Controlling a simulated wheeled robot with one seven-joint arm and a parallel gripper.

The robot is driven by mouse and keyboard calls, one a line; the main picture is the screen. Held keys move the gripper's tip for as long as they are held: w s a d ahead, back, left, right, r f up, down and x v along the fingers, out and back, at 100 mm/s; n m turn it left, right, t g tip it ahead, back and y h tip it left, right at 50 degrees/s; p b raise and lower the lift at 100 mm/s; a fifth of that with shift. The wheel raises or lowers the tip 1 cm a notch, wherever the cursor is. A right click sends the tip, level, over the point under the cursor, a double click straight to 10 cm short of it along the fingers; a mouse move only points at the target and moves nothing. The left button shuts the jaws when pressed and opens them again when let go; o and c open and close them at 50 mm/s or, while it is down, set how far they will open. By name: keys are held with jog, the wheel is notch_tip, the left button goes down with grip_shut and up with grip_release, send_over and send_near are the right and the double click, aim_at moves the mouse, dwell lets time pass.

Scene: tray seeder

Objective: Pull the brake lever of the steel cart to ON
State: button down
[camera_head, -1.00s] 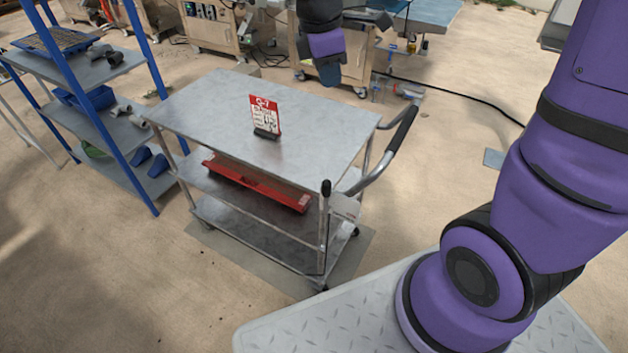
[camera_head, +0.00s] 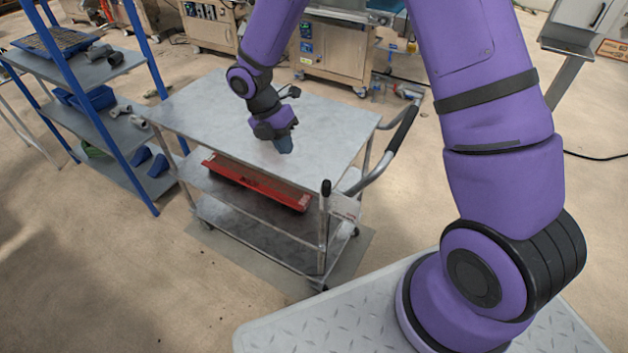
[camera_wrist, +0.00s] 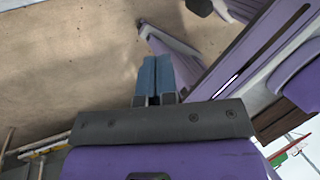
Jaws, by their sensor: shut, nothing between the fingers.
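The steel cart (camera_head: 200,110) stands in the middle of the head view, with a black push handle at its right end. Its brake lever (camera_head: 325,215) is an upright thin rod with a black knob, at the near right corner. A small white plate (camera_head: 345,207) is beside the lever. My gripper (camera_head: 285,146) appears in front of the cart's top shelf, left of and above the lever knob in the picture, apart from it. Its blue fingers are together and empty, as the wrist view (camera_wrist: 155,62) also shows. I cannot make out the lever in the wrist view.
A red tray (camera_head: 250,187) lies on the cart's middle shelf. A blue-framed shelf rack (camera_head: 130,60) stands to the left. Machines (camera_head: 335,52) line the back. Open floor lies in front of the cart.

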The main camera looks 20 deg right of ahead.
jog(key=shift+a+f, duration=0.1)
jog(key=shift+f, duration=0.2)
jog(key=shift+f, duration=0.1)
send_near(326, 198)
jog(key=w+a+f, duration=0.3)
jog(key=w+f, duration=0.1)
jog(key=f, duration=0.1)
jog(key=shift+s+d, duration=1.65)
jog(key=shift+d, duration=0.15)
